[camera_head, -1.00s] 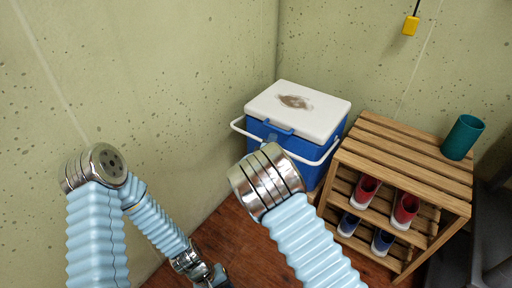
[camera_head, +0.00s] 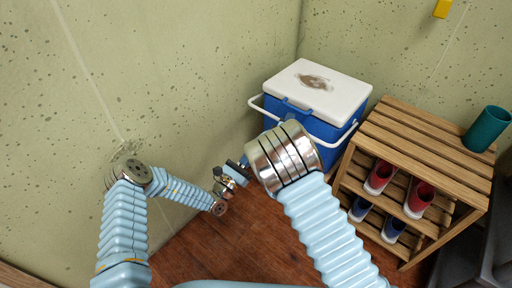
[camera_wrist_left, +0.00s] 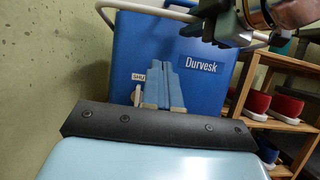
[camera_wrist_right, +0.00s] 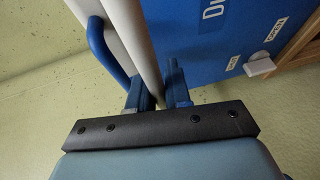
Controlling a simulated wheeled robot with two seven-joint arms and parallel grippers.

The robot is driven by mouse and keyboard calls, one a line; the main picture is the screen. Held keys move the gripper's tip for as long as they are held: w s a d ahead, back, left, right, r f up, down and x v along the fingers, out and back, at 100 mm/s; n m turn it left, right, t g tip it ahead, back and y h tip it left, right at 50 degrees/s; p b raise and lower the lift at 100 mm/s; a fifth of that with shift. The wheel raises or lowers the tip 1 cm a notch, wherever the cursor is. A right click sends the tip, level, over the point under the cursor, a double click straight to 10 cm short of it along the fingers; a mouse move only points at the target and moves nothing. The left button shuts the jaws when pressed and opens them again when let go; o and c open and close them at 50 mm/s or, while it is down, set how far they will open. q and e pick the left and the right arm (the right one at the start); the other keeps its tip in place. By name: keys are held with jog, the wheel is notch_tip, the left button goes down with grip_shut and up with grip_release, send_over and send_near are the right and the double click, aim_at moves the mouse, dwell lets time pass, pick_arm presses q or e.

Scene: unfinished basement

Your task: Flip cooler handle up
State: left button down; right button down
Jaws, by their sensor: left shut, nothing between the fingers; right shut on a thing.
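The blue cooler (camera_head: 318,128) with a white lid (camera_head: 330,83) stands in the corner. Its white handle (camera_head: 342,139) loops out in front of the body, below the lid's edge. In the right wrist view, my right gripper (camera_wrist_right: 158,96) is shut on the white handle bar (camera_wrist_right: 141,45), beside the lid's blue grip. That gripper also shows at the top right of the left wrist view (camera_wrist_left: 208,28). My left gripper (camera_wrist_left: 162,92) is shut and empty, facing the cooler's blue front (camera_wrist_left: 135,50), below the handle. In the head view my right arm hides part of the handle.
A slatted wooden shelf (camera_head: 420,140) stands right of the cooler, with red and blue cups inside and a teal cup (camera_head: 486,129) on top. Concrete walls close in behind and left. Wooden floor (camera_head: 240,235) is clear in front.

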pick_arm(q)
jog(key=w+d+r, duration=0.5)
jog(key=w+r, duration=0.2)
jog(key=shift+d, duration=0.2)
jog(key=shift+w+r, duration=0.1)
jog(key=shift+r, duration=0.7)
pick_arm(e)
jog(key=c, duration=1.1)
grip_release()
jog(key=shift+c, duration=0.2)
